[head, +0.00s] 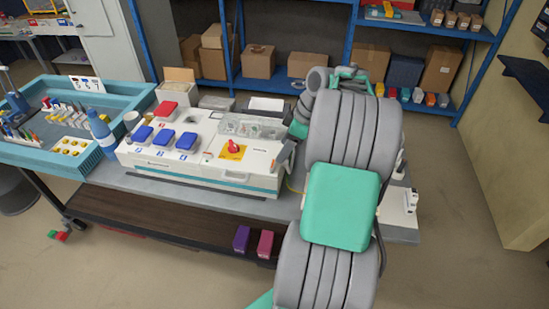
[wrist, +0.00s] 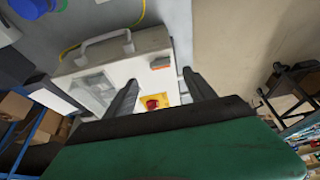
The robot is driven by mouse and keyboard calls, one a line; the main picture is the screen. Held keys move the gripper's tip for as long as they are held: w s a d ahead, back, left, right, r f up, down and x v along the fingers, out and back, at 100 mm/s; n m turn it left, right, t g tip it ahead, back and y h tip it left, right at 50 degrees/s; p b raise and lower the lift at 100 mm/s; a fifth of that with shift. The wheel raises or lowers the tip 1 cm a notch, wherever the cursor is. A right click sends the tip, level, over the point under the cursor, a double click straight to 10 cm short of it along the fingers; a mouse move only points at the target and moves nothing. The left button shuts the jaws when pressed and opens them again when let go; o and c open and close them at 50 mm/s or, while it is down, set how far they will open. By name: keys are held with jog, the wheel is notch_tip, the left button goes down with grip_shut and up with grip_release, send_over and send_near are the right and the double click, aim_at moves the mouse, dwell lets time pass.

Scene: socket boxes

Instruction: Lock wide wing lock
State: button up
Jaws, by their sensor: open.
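In the wrist view a red knob (wrist: 152,104) sits on a yellow plate (wrist: 165,99) on a white box (wrist: 133,73). My gripper (wrist: 160,84) is open, with its two dark fingers apart and nothing held between them. The knob shows between the fingers, close to the gripper body, partly cut off by it. I cannot tell whether the fingers touch the box. My arm hides the gripper there.
The white box has a grey handle (wrist: 103,43) and an orange part (wrist: 160,62). Blue-lidded sockets (head: 165,138) and a clear compartment tray (head: 252,127) are on the console. A teal tray (head: 45,157) stands left. Blue shelves (head: 350,40) are behind. Floor at right is free.

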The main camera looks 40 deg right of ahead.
aim_at(273, 163)
jog(key=p+x, duration=0.1)
jog(key=x, duration=0.6)
jog(key=shift+w+a+f, duration=0.15)
jog(key=shift+a, duration=0.05)
jog(key=shift+c, duration=0.4)
jog(key=c, duration=1.3)
